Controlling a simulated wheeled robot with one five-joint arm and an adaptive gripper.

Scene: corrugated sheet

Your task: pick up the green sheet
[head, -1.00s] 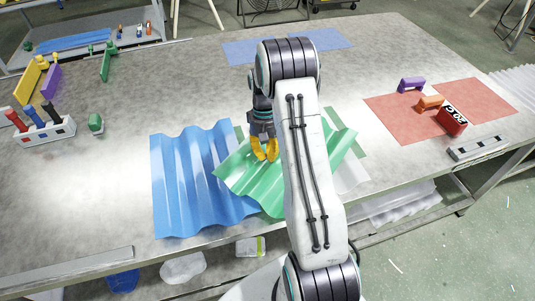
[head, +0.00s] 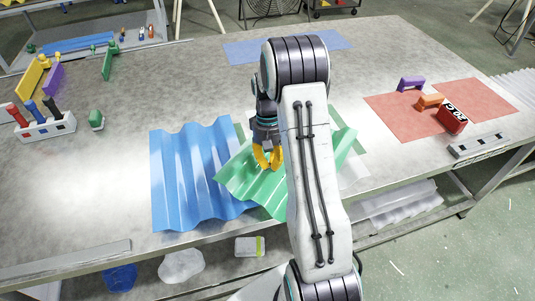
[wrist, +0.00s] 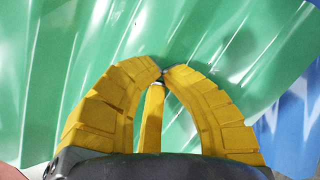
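The green corrugated sheet (head: 250,180) is in the middle of the head view, turned at an angle and overlapping the right side of the blue corrugated sheet (head: 187,180). My arm hides part of it. My gripper (head: 268,165) has yellow fingers, which are at the green sheet. In the wrist view the green sheet (wrist: 225,40) fills most of the picture, and the fingertips of my gripper (wrist: 163,76) come together on it, closed on a ridge. Whether the sheet is clear of the table is hard to tell.
The metal table (head: 200,90) has free room behind the sheets. A caddy with coloured handles (head: 45,128) stands at the left. Red mats (head: 400,125) with purple, orange and red blocks lie at the right. A blue mat (head: 245,52) lies at the back.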

